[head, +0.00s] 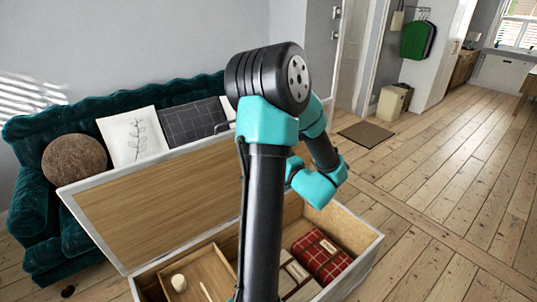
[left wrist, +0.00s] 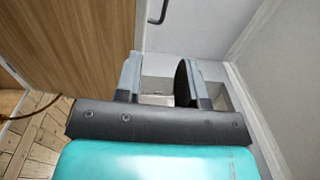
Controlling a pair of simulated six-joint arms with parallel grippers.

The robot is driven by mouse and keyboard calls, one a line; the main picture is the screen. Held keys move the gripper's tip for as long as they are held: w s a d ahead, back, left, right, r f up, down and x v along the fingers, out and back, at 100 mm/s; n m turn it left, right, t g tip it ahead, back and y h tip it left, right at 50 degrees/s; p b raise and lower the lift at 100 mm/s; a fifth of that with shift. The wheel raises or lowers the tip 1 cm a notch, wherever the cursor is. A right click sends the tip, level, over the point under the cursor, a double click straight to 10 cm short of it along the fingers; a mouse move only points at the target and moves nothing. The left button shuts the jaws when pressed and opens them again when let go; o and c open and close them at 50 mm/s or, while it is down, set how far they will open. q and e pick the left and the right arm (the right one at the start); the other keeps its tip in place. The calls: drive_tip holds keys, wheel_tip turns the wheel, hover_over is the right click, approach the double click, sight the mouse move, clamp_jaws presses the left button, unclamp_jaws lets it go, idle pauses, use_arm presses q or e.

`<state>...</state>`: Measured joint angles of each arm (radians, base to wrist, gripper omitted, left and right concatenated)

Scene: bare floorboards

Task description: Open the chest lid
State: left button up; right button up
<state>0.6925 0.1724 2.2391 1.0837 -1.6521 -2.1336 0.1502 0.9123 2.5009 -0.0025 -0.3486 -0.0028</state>
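The chest (head: 362,257) is a pale-rimmed box with a wooden inside, at the bottom middle of the head view. Its lid (head: 150,203) stands raised, tilted back towards the sofa, with its wooden inner face showing. A teal and black arm of mine crosses in front of the lid and chest; its gripper is not visible there. In the left wrist view, my left gripper (left wrist: 158,82) is open, its two fingers apart with nothing clearly held between them. A wooden panel is left of the fingers and pale surfaces are right. My right gripper is not in view.
Inside the chest are a wooden tray (head: 213,262), a white candle-like item (head: 178,283) and a red checked cloth (head: 322,256). A green sofa (head: 33,205) with cushions stands behind the lid. Open floorboards (head: 440,200) lie to the right, with a brown mat (head: 366,134) further back.

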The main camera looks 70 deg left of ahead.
use_arm(q)
drive_tip(key=shift+w+d, duration=0.1)
drive_tip(key=shift+d, duration=0.15)
idle(0.3)
